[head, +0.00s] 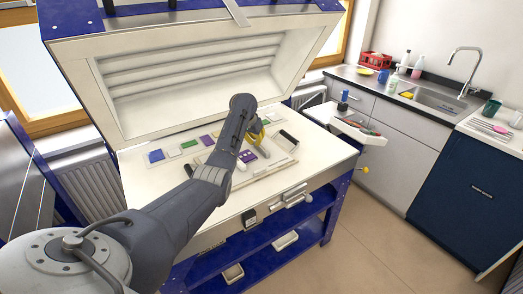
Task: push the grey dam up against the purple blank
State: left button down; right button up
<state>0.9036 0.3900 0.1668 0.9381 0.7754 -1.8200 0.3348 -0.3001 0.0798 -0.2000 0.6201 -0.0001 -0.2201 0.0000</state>
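My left arm reaches in from the lower left over the open kiln's pale bed (140,190). Its gripper (256,143) hangs low over the work area, with yellow parts near its end; the finger gap is too small to make out. A purple blank (247,156) lies just below the gripper, partly covered by it. Pale bars lie around the blank on a light board (270,171); I cannot tell which of them is the grey dam, or whether any touches the blank. My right gripper is out of view.
Blue, green and purple glass pieces lie in a row (189,145) behind my arm. A dark open box (288,137) stands to the right of the gripper. The raised kiln lid (190,80) rises behind. A small tray (357,132) sits beyond the kiln's right edge.

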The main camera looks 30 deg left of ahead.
pick_arm(q)
notch_tip(320, 180, up, 6)
dwell(0.8)
jog(key=shift+r, duration=0.1)
dwell(0.3)
send_over(263, 147)
jog(key=w, duration=0.3)
notch_tip(263, 147, down, 3)
jog(key=shift+d+f, duration=0.2)
jog(key=shift+f, duration=1.4)
jog(key=shift+d+f, duration=0.15)
jog(key=shift+f, duration=1.45)
jog(key=shift+s+r, duration=0.1)
jog(key=shift+r, duration=0.1)
dwell(0.4)
